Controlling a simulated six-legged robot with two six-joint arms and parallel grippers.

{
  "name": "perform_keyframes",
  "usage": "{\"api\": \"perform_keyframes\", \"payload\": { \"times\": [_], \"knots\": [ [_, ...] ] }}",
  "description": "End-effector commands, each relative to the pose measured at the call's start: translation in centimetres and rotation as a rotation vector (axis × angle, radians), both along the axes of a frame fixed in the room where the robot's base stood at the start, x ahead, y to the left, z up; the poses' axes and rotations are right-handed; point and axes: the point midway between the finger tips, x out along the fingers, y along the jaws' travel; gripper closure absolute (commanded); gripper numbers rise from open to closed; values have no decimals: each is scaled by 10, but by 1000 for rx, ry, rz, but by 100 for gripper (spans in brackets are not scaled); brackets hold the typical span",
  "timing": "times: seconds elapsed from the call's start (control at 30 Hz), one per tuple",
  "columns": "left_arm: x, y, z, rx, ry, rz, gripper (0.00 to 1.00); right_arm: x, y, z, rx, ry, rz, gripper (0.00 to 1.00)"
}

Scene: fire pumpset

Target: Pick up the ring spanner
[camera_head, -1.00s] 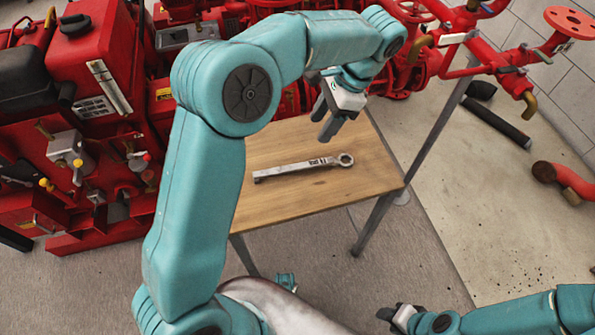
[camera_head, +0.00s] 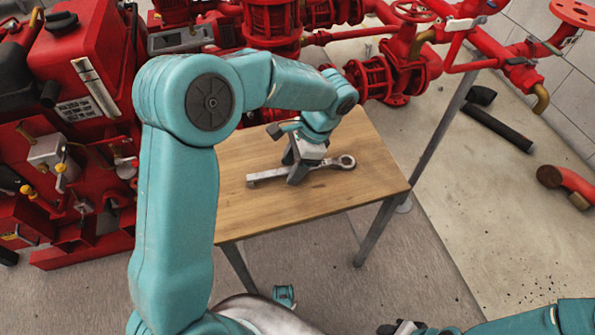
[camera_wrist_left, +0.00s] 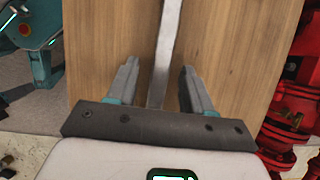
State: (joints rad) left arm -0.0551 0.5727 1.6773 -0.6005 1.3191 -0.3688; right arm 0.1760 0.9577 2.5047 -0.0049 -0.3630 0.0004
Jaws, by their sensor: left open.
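The ring spanner (camera_head: 333,165) is a long grey metal tool lying on a small wooden table (camera_head: 345,193). Its ring end points right in the head view, and its middle is partly hidden by my left gripper. My left gripper (camera_head: 292,172) is at the spanner's middle, pointing down, with its jaws open. In the left wrist view, the spanner's shaft (camera_wrist_left: 164,62) runs between the two fingers of the left gripper (camera_wrist_left: 158,85), with a gap on each side. My right gripper (camera_head: 400,328) is only partly visible at the bottom edge.
A red pump engine (camera_head: 85,70) stands left of the table, and red pipes and valves (camera_head: 385,80) are behind it. A black pipe (camera_head: 500,128) and a red pipe (camera_head: 570,183) lie on the floor at right. The tabletop around the spanner is clear.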

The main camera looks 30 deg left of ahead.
Motion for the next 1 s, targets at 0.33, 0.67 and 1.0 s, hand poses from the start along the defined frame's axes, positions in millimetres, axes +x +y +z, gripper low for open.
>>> {"api": "perform_keyframes", "payload": {
  "times": [0.33,0.67,1.0],
  "knots": [
    [0,0,1,0,0,0,100,0,0,1,0,0,0,57],
    [0,0,2,1,-1,0,100,0,0,1,0,0,0,57],
    [1,0,74,0,-7,0,100,0,0,30,0,0,0,57]
  ]
}}
